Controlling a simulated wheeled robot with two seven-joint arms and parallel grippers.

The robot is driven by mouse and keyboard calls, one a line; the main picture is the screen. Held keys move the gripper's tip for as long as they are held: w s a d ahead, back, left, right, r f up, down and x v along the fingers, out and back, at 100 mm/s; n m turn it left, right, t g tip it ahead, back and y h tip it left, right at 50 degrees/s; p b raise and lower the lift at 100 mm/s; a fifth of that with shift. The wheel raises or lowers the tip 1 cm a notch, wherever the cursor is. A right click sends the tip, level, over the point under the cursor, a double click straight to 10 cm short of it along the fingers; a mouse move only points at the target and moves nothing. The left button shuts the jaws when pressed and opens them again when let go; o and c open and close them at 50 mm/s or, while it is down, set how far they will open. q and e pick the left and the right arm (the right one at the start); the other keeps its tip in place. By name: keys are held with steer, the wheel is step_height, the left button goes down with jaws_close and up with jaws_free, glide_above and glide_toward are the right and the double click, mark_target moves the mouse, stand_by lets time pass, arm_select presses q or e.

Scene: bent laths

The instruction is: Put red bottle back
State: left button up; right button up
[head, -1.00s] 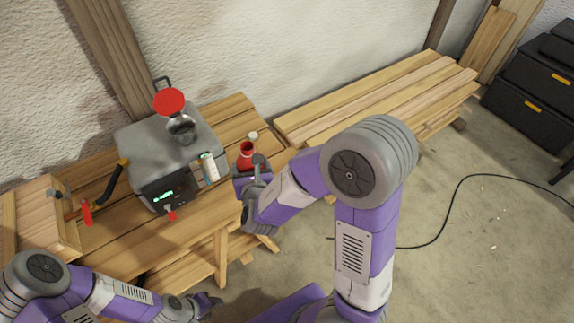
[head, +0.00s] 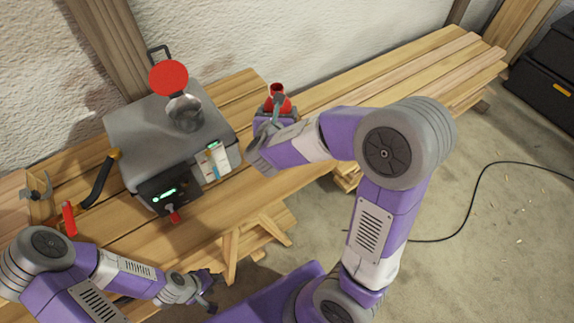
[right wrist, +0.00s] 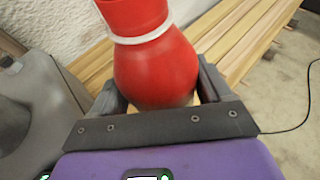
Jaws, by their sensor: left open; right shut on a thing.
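The red bottle (head: 277,91) is in my right gripper (head: 275,106), upright over the workbench, to the right of the grey machine. In the right wrist view the bottle (right wrist: 155,65) is red and rounded with a white band around its neck, and both fingers of the gripper (right wrist: 157,92) press its sides. I cannot tell whether its base touches the wood. My left gripper (head: 207,288) is open and empty, low in front of the workbench.
A hammer (head: 40,190) and a black-handled tool (head: 100,180) lie left. The bench planks (head: 400,75) to the right are clear.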

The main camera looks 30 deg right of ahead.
steer(key=d+f+b, duration=0.1)
steer(key=d+m+h+b, duration=0.1)
steer(key=shift+w+d+f+g, duration=0.1)
steer(key=shift+d+f+g, duration=0.3)
step_height(320, 180, down, 10)
steer(key=b, duration=0.4)
steer(key=shift+d+b, duration=0.15)
steer(key=shift+b, duration=0.25)
arm_select(q)
step_height(320, 180, down, 8)
arm_select(e)
steer(key=shift+r, duration=0.1)
arm_select(q)
steer(key=shift+w, duration=0.1)
steer(key=shift+f, duration=0.1)
arm_select(e)
steer(key=shift+f, duration=0.2)
steer(key=o, duration=1.1)
arm_select(q)
steer(key=shift+f, duration=0.1)
arm_select(e)
steer(key=shift+r, duration=0.1)
